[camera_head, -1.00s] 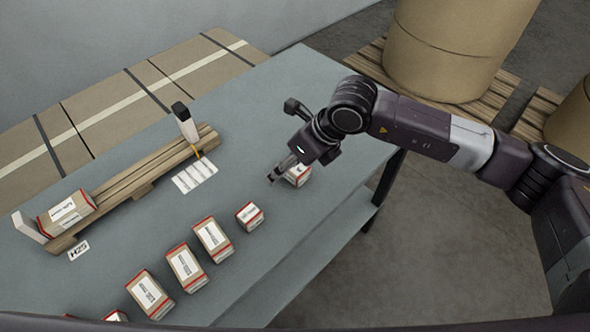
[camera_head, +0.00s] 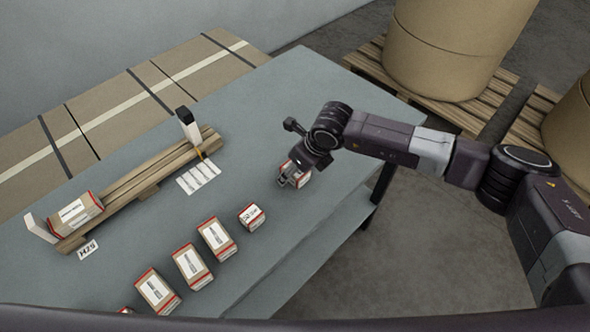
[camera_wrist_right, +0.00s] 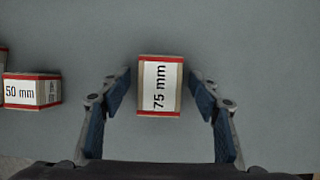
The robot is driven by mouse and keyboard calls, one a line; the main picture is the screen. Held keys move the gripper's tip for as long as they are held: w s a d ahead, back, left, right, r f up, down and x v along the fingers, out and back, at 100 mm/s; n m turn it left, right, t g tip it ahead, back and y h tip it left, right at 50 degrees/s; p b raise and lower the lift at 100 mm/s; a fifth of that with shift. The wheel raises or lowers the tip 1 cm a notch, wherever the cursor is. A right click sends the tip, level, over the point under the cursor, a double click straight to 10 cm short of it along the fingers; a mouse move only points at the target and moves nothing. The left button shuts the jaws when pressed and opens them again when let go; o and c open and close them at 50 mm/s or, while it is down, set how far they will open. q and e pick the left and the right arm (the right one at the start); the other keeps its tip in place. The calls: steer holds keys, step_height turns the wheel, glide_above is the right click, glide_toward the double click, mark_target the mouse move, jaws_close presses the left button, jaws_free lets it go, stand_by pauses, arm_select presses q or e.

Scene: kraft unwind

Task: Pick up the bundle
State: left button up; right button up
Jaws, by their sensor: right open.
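A small kraft bundle with red edges and a white label reading "75 mm" (camera_wrist_right: 160,88) lies in the right wrist view between the two blue-padded fingers of my right gripper (camera_wrist_right: 159,88). The fingers are open, with a gap on each side of the bundle. In the head view my right gripper (camera_head: 287,180) is at that same bundle (camera_head: 303,180), near the table's right edge, and partly hides it. I cannot tell the exact height of the fingertips. My left gripper is not in view.
A bundle labelled "50 mm" (camera_wrist_right: 32,91) lies to the left; several more bundles (camera_head: 217,238) form a row along the table (camera_head: 300,90). A wooden rack (camera_head: 150,180) holds another bundle (camera_head: 75,211) at its left end. Large rolls (camera_head: 450,45) stand on pallets behind. Bare tabletop surrounds the gripper.

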steer(key=shift+c, duration=0.7)
steer(key=c, duration=1.4)
steer(key=shift+r, duration=0.1)
